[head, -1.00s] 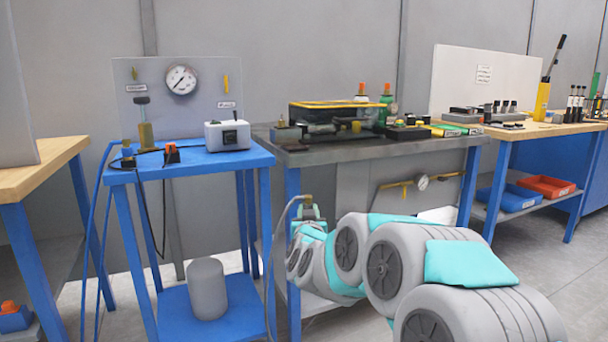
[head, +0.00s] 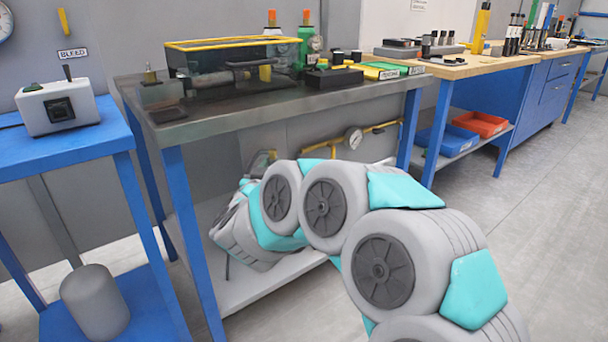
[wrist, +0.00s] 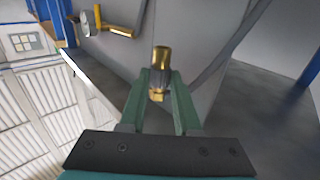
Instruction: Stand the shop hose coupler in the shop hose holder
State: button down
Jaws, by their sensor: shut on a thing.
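The shop hose coupler, a brass cylinder (wrist: 161,58), stands out from between the green fingers of my gripper (wrist: 160,84) in the wrist view. The fingers are shut on its lower part. In the head view my gripper is mostly hidden behind my own arm, low in front of the dark-topped bench, and I cannot make out the coupler there. I cannot identify the shop hose holder for certain. A small dark block with a brass stub (head: 150,76) stands at the left end of the bench top.
The dark bench (head: 225,115) carries a yellow-rimmed clear tank (head: 235,70) and green bottle (head: 308,45). A blue stand (head: 70,150) with a white control box (head: 58,107) is at left. A yellow pipe with gauge (head: 354,137) is below the bench top. Floor at right is clear.

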jog(key=shift+w+a+r, duration=0.25)
jog(key=shift+w+a, duration=0.05)
jog(key=shift+a, duration=0.35)
jog(key=shift+w+a+r, duration=0.2)
jog(key=shift+w+a, duration=0.05)
jog(key=shift+a, duration=0.35)
jog(key=shift+r+p, duration=0.1)
jog(key=shift+p, duration=0.35)
jog(key=shift+f+b, duration=1.2)
jog(key=shift+f, duration=1.8)
jog(key=shift+p, duration=1)
jog(key=shift+f+b, duration=0.55)
jog(key=shift+f, duration=1.05)
jog(key=c, duration=0.5)
grip_release()
jog(key=shift+c, duration=0.2)
jog(key=shift+s, duration=0.1)
